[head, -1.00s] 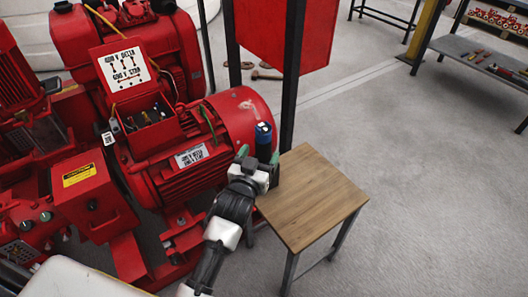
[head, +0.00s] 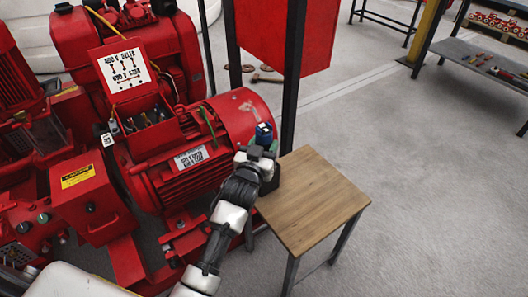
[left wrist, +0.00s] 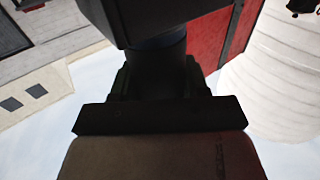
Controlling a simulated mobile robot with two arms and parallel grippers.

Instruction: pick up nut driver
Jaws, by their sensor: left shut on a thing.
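The nut driver (head: 264,133), a dark power tool with a blue top, is upright at the left corner of the small wooden table. My left gripper (head: 262,157) is shut on it and hides much of its middle. I cannot tell whether its base touches the table. In the left wrist view the nut driver (left wrist: 160,118) is a dark shape in shadow, with a wide base below a narrower handle. Dark gripper parts lie close on both sides of the handle. My right gripper is not in view.
The wooden table (head: 318,205) is otherwise bare. A red motor (head: 185,160) with an open terminal box stands close on the left. A dark post (head: 291,85) rises behind the table. The floor on the right is clear up to a shelf (head: 470,60).

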